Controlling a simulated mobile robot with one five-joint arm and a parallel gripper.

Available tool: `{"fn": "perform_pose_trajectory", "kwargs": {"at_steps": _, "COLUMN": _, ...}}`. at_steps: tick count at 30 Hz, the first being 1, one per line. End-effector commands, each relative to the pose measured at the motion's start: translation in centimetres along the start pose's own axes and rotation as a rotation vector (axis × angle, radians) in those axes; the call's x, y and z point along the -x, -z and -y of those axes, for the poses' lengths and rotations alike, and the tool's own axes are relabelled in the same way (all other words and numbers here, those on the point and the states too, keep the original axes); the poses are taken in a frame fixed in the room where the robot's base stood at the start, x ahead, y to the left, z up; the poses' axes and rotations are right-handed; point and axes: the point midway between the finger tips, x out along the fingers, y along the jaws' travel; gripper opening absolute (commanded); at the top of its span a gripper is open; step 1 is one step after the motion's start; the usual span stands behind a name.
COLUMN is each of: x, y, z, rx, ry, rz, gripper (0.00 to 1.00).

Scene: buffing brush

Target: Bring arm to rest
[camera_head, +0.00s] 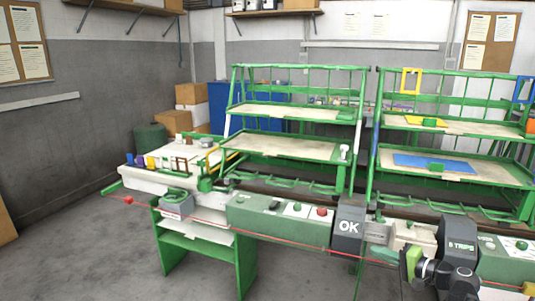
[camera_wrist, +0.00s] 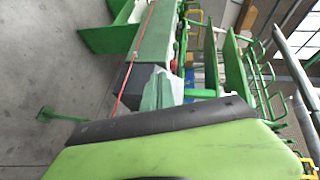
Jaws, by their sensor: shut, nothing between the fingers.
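My gripper (camera_head: 410,262), with light green and dark parts, shows at the lower right of the head view. It is shut with nothing in it. It is in front of the green bench front, near a grey-white piece (camera_head: 412,235) on the bench. In the wrist view a large green and black part of my gripper (camera_wrist: 165,140) fills the bottom. The view is turned sideways, and the tips are hard to make out.
A long green machine bench (camera_head: 275,220) runs across, with a red button (camera_head: 321,211), a dark "OK" block (camera_head: 348,227) and a red cord (camera_head: 290,241) along its front. Green racks (camera_head: 290,112) stand behind. Grey floor (camera_head: 100,240) is clear at the left.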

Motion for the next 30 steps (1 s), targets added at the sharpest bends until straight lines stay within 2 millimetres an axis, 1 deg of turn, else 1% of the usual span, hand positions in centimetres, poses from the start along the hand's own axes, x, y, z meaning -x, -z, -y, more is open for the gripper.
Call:
{"fn": "perform_pose_trajectory", "kwargs": {"at_steps": 1, "x": -3.5, "y": -3.0, "z": 0.4, "rx": 0.026, "ry": -0.026, "rz": 0.077, "gripper": 0.00}}
{"fn": "perform_pose_trajectory", "kwargs": {"at_steps": 2, "x": -5.4, "y": -4.8, "z": 0.4, "rx": 0.044, "ry": -0.049, "rz": 0.124, "gripper": 0.00}}
{"fn": "perform_pose_trajectory", "kwargs": {"at_steps": 3, "x": -7.9, "y": -7.5, "z": 0.3, "rx": 0.072, "ry": -0.085, "rz": 0.188, "gripper": 0.00}}
{"fn": "perform_pose_trajectory", "kwargs": {"at_steps": 5, "x": -11.1, "y": -11.6, "z": -0.2, "rx": 0.120, "ry": -0.147, "rz": 0.284, "gripper": 0.00}}
{"fn": "perform_pose_trajectory", "kwargs": {"at_steps": 6, "x": -12.9, "y": -14.3, "z": -0.6, "rx": 0.155, "ry": -0.192, "rz": 0.347, "gripper": 0.00}}
{"fn": "perform_pose_trajectory", "kwargs": {"at_steps": 8, "x": -15.0, "y": -18.2, "z": -1.4, "rx": 0.210, "ry": -0.264, "rz": 0.435, "gripper": 0.00}}
{"fn": "perform_pose_trajectory", "kwargs": {"at_steps": 9, "x": -16.0, "y": -20.6, "z": -2.1, "rx": 0.249, "ry": -0.313, "rz": 0.489, "gripper": 0.00}}
{"fn": "perform_pose_trajectory", "kwargs": {"at_steps": 10, "x": -16.6, "y": -22.2, "z": -2.6, "rx": 0.279, "ry": -0.352, "rz": 0.527, "gripper": 0.00}}
{"fn": "perform_pose_trajectory", "kwargs": {"at_steps": 12, "x": -17.6, "y": -25.6, "z": -3.8, "rx": 0.350, "ry": -0.440, "rz": 0.605, "gripper": 0.00}}
{"fn": "perform_pose_trajectory", "kwargs": {"at_steps": 15, "x": -17.8, "y": -29.2, "z": -5.9, "rx": 0.456, "ry": -0.580, "rz": 0.698, "gripper": 0.00}}
{"fn": "perform_pose_trajectory", "kwargs": {"at_steps": 16, "x": -17.7, "y": -30.0, "z": -6.5, "rx": 0.489, "ry": -0.626, "rz": 0.721, "gripper": 0.00}}
{"fn": "perform_pose_trajectory", "kwargs": {"at_steps": 18, "x": -16.9, "y": -30.9, "z": -8.0, "rx": 0.558, "ry": -0.735, "rz": 0.758, "gripper": 0.00}}
{"fn": "perform_pose_trajectory", "kwargs": {"at_steps": 20, "x": -15.8, "y": -30.6, "z": -9.2, "rx": 0.605, "ry": -0.831, "rz": 0.772, "gripper": 0.00}}
{"fn": "perform_pose_trajectory", "kwargs": {"at_steps": 24, "x": -11.9, "y": -27.4, "z": -11.9, "rx": 0.672, "ry": -1.067, "rz": 0.756, "gripper": 0.00}}
{"fn": "perform_pose_trajectory", "kwargs": {"at_steps": 26, "x": -10.1, "y": -25.9, "z": -12.7, "rx": 0.690, "ry": -1.174, "rz": 0.747, "gripper": 0.00}}
{"fn": "perform_pose_trajectory", "kwargs": {"at_steps": 27, "x": -9.6, "y": -25.7, "z": -10.4, "rx": 0.677, "ry": -1.172, "rz": 0.748, "gripper": 0.00}}
{"fn": "perform_pose_trajectory", "kwargs": {"at_steps": 30, "x": -9.0, "y": -25.3, "z": -7.6, "rx": 0.677, "ry": -1.168, "rz": 0.748, "gripper": 0.00}}
